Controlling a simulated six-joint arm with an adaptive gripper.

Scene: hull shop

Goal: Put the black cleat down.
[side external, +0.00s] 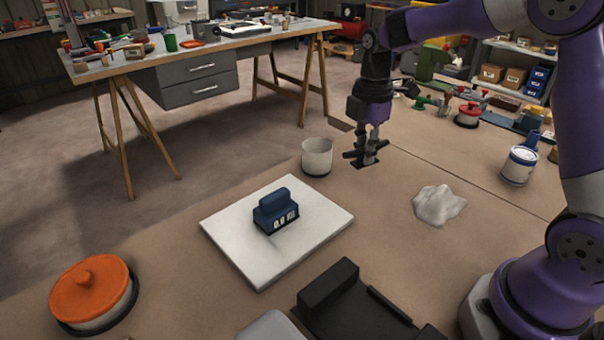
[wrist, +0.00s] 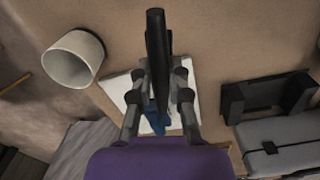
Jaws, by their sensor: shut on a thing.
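My gripper (side external: 370,140) is shut on the black cleat (side external: 361,156), low at the table beyond the white cup. The cleat looks upright, with its horns at the fingertips and a dark base or shadow below; I cannot tell whether it touches the tabletop. In the wrist view, my gripper (wrist: 161,85) has the cleat (wrist: 156,50) between its fingers, seen as a long black bar. The fingers hide part of the cleat in both views.
The white cup (side external: 317,157) stands just left of the cleat. A white board (side external: 240,245) bears a blue block (side external: 275,207). A crumpled white cloth (side external: 438,204), a paint can (side external: 519,166), an orange-lidded pot (side external: 92,290) and a black holder (side external: 350,305) stand around. Bare tabletop lies between cup and cloth.

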